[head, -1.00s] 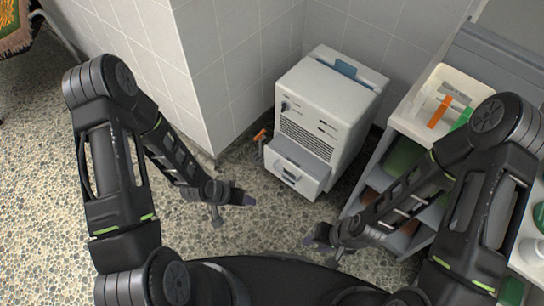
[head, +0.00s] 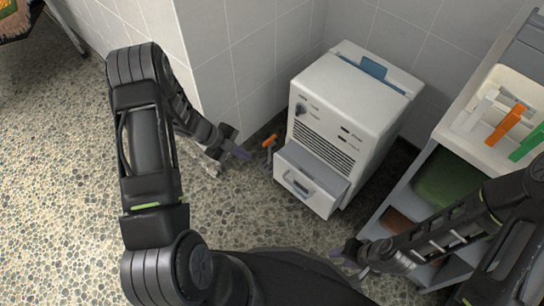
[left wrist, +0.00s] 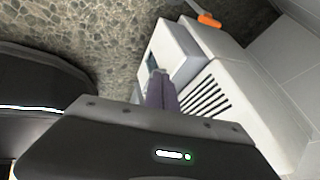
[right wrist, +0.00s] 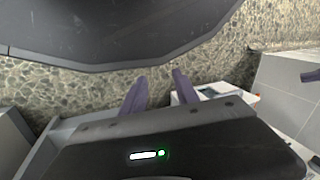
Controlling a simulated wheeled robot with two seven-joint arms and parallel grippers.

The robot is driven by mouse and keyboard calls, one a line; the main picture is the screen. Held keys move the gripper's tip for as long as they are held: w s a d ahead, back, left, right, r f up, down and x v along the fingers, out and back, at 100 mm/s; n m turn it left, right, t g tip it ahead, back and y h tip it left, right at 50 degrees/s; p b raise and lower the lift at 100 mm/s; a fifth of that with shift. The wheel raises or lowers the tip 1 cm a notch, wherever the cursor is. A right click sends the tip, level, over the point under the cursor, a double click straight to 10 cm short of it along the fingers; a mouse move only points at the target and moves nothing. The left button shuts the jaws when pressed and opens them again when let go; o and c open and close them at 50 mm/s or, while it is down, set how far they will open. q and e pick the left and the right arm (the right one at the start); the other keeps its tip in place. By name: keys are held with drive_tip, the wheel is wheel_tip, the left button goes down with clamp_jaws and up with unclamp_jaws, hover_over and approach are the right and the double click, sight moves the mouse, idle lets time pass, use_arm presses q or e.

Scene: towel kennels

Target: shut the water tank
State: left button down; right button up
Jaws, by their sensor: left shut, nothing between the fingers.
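The water tank (head: 310,184) is a pale drawer-like box with a recessed handle at the bottom front of a white machine (head: 345,105). It juts out from the machine's front, so it stands open. My left gripper (head: 243,153) is shut and empty, to the left of the tank and apart from it in the head view. In the left wrist view its fingers (left wrist: 160,88) overlap the tank's front (left wrist: 168,52); I cannot tell contact. My right gripper (head: 345,252) is open and empty, low near the floor, in front and right of the tank. Its spread fingers show in the right wrist view (right wrist: 158,92).
An orange-topped fitting (head: 269,142) stands close to the machine's left side. A tiled wall corner (head: 235,60) rises behind it. The pebbled floor (head: 70,180) at left is clear.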

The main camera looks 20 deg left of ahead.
use_arm(q)
drive_tip(key=shift+w+d+f+b, duration=0.9)
drive_tip(key=shift+w+d+f, duration=0.2)
drive_tip(key=shift+f, duration=0.25)
drive_tip(key=shift+w+d+f+b, duration=0.85)
drive_tip(key=shift+w+d+f, duration=0.3)
drive_tip(key=shift+f, duration=0.15)
drive_tip(key=shift+w+d+f+b, duration=0.9)
drive_tip(key=shift+w+d+f, duration=0.2)
drive_tip(key=shift+f, duration=0.25)
